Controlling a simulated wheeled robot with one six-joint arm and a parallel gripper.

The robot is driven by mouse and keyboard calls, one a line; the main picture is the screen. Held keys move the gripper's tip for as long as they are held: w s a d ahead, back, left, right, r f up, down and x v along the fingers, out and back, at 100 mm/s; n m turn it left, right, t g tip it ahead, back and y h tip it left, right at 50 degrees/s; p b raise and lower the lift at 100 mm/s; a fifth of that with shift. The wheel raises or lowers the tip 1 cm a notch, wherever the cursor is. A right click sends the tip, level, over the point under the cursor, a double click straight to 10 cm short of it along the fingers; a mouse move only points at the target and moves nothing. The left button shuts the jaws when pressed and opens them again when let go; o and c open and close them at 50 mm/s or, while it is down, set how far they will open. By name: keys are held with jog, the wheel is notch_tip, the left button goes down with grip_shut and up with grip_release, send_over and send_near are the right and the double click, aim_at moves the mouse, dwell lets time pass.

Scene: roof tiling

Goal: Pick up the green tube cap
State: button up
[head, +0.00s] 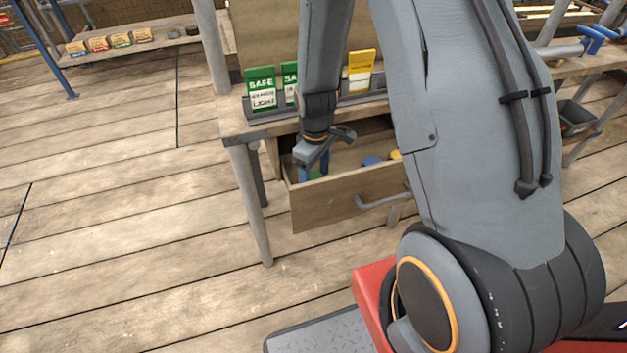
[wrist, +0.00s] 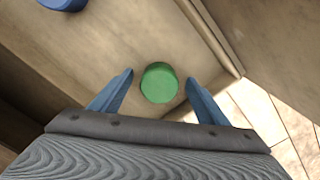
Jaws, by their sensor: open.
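The green tube cap (wrist: 159,83) lies on the floor of an open wooden drawer, near one of its walls. In the wrist view my gripper (wrist: 158,84) is open, with one blue finger on each side of the cap and a gap to both. In the head view my gripper (head: 311,172) reaches down into the left end of the drawer. Only a sliver of the green cap (head: 316,175) shows there beside the fingers. Whether the fingertips are level with the cap is hard to tell.
The drawer (head: 335,203) is pulled out under a workbench (head: 240,122). A blue cap (head: 371,161) and a yellow one (head: 395,154) lie farther right in it. Green and yellow cards stand on the bench above. The plank floor at left is clear.

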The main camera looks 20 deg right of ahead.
aim_at(315, 178)
jog(key=shift+c, duration=0.2)
jog(key=c, duration=1.1)
jog(key=shift+r, duration=0.15)
notch_tip(315, 178, up, 10)
jog(key=shift+f, duration=0.1)
